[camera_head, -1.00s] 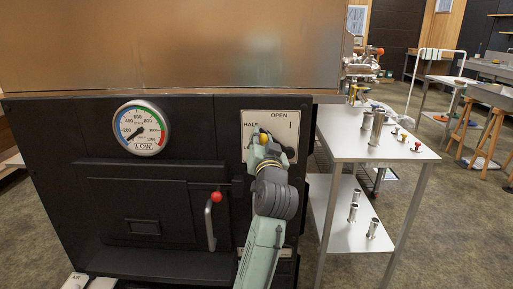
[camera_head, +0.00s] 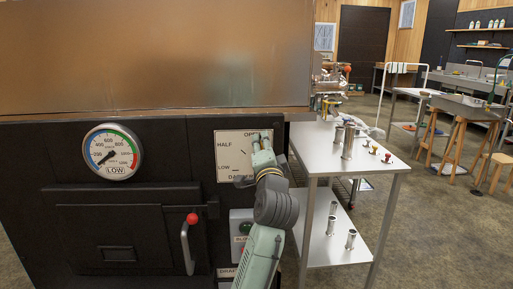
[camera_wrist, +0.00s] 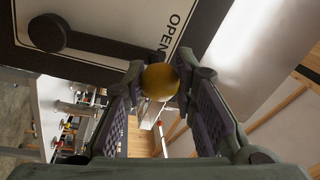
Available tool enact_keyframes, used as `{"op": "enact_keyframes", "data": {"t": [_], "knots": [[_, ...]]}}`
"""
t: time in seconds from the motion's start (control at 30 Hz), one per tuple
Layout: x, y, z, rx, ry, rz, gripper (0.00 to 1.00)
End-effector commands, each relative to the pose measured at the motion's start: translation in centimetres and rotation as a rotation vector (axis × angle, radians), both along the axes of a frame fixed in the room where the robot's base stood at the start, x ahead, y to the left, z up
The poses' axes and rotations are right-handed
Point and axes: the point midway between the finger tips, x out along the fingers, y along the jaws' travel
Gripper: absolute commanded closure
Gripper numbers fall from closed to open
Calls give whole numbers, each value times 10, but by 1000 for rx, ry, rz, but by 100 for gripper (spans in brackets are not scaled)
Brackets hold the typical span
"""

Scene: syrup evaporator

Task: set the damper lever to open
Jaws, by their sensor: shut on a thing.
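The damper plate (camera_head: 229,150) is a white panel on the dark evaporator front, with HALF and LOW readable in the head view. My gripper (camera_head: 262,138) is at its upper right and covers part of the OPEN label and its mark. In the wrist view, my gripper's two fingers (camera_wrist: 158,88) are shut on the yellow ball knob (camera_wrist: 158,80). The dark damper lever (camera_wrist: 100,45) runs from its round pivot (camera_wrist: 45,32) to that knob, whose end is close to the word OPEN. Whether it lines up exactly with the OPEN mark is hidden.
A dial gauge (camera_head: 112,151) and a door with a red-knobbed handle (camera_head: 188,245) are left of the plate. A metal cart (camera_head: 320,150) holding several steel cylinders stands close on the right. Open floor (camera_head: 425,225) lies beyond it.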

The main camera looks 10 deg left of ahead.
Motion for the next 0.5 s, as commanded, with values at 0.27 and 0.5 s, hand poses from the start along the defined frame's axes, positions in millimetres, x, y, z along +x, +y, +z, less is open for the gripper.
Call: {"op": "enact_keyframes", "data": {"t": [0.27,0.5], "knots": [[2,-8,1,67,17,-2,100],[2,-9,1,78,20,-2,100]]}}
